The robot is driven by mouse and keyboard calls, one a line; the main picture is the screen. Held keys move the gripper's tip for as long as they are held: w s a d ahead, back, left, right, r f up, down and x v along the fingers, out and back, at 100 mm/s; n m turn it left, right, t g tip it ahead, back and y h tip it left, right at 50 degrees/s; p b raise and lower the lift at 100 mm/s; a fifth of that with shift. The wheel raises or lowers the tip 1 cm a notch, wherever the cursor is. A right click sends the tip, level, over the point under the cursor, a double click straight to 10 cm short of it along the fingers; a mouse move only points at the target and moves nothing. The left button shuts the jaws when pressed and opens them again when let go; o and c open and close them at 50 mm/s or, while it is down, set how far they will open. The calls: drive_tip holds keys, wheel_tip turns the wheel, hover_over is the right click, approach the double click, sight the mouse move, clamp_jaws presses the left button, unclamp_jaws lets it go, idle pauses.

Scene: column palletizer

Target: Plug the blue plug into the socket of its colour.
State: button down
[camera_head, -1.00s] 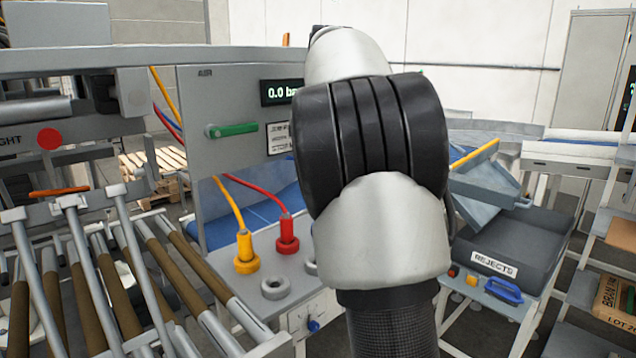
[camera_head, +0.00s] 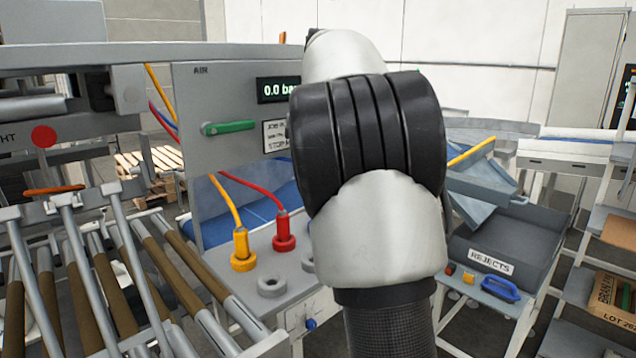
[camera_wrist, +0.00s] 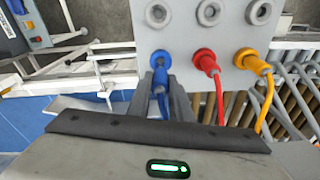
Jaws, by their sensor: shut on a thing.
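In the wrist view, my gripper (camera_wrist: 160,86) is shut on the blue plug (camera_wrist: 161,74), with a finger on each side. The plug's front end is at the blue round socket (camera_wrist: 160,56) on the grey panel, in line with it. I cannot tell how deep it sits. A blue cable hangs behind it between the fingers. In the head view my own arm hides the gripper, the blue plug and the blue socket.
Beside it, the red plug (camera_wrist: 206,62) and yellow plug (camera_wrist: 251,62) stand in sockets of their own colours, cables trailing. Grey ring sockets (camera_wrist: 208,12) form another row. A rejects bin (camera_head: 510,240) and a blue-handled thing (camera_head: 500,288) are at right; rollers (camera_head: 110,290) at left.

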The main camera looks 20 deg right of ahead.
drive_tip(key=shift+f+b, duration=1.15)
drive_tip(key=shift+f, duration=1.2)
idle(2.4)
drive_tip(key=c, duration=1.5)
unclamp_jaws()
wheel_tip(320, 180, up, 12)
drive_tip(key=s+f+p, duration=0.1)
drive_tip(key=p, duration=0.2)
drive_tip(key=s+a+m+t, duration=0.1)
drive_tip(key=s+a, duration=0.3)
drive_tip(key=s, duration=0.3)
drive_tip(key=s+a+f+t, duration=0.1)
drive_tip(key=s+a+f, duration=0.2)
drive_tip(key=s+f, duration=0.2)
drive_tip(key=s+a+f+t, duration=0.1)
drive_tip(key=s+a+f, duration=0.3)
drive_tip(key=s+f, duration=0.2)
drive_tip(key=s+a+f+t, duration=0.1)
drive_tip(key=s+a+f, duration=0.2)
drive_tip(key=s+f, duration=0.3)
drive_tip(key=shift+s+a+f, duration=0.15)
drive_tip(key=shift+s+a, duration=0.05)
drive_tip(key=shift+s, duration=0.1)
